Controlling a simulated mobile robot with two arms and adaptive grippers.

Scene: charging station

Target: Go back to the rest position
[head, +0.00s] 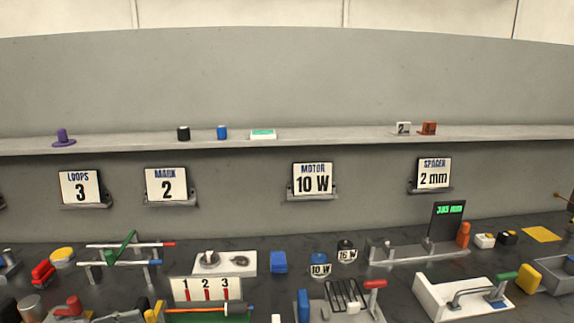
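Neither of my grippers shows in the head view, and no arm of mine is clearly in sight. The head looks over a dark worktop (300,258) with a long grey shelf (340,139) behind it. Four-sided cards stand below the shelf: a "LOOPS 3" card (80,187), a "MARK 2" card (166,186), a "MOTOR 10 W" card (312,181) and a "SPACER 2 mm" card (433,174).
The shelf holds a purple knob (63,137), a black cylinder (184,133), a blue cylinder (222,132) and small blocks. The worktop is crowded with a display (447,222), a white tray (440,302), a numbered rack (206,290) and a blue block (279,262).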

